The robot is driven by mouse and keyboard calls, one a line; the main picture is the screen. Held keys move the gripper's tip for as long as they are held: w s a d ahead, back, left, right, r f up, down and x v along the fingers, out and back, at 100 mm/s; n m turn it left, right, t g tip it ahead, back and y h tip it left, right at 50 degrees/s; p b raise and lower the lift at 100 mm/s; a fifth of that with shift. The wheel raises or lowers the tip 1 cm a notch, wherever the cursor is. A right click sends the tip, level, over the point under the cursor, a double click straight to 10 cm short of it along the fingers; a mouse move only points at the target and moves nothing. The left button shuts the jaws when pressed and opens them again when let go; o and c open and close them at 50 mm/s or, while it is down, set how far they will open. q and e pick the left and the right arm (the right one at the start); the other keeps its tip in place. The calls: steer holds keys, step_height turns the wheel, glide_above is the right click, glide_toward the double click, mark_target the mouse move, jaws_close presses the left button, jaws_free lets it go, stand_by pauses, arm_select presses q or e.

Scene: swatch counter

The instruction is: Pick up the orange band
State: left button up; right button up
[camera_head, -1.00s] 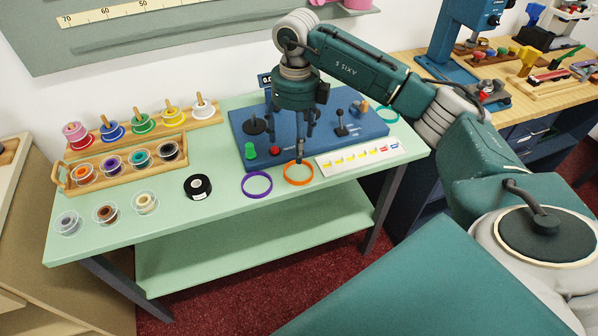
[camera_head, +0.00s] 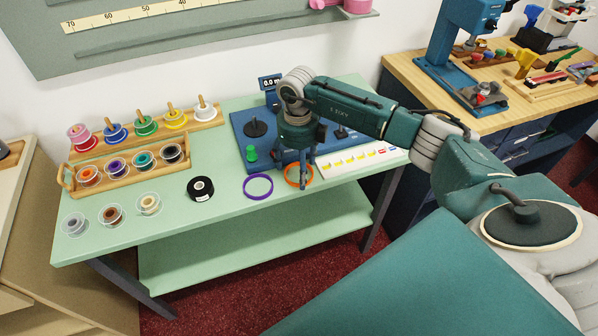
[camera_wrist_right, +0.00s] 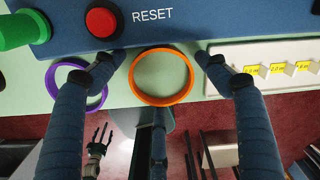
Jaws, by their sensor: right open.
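The orange band (camera_head: 291,177) lies flat on the green counter, close to its front edge, in front of the blue device. In the right wrist view the orange band (camera_wrist_right: 135,86) sits between the two open fingers of my right gripper (camera_wrist_right: 163,60). In the head view my right gripper (camera_head: 304,170) points down over the band and hides part of it. The gripper is empty; I cannot tell its exact height above the band. My left gripper (camera_wrist_right: 97,150) shows small and low in the right wrist view, away from the counter top.
A purple band (camera_head: 258,187) lies just left of the orange one. The blue device (camera_head: 238,128) with a red button (camera_wrist_right: 101,22) stands right behind. A white labelled strip (camera_head: 345,168) lies to the right. A black tape roll (camera_head: 200,188) is further left.

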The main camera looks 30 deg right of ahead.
steer(key=c, duration=0.4)
steer(key=shift+c, duration=0.2)
steer(key=shift+r, duration=0.1)
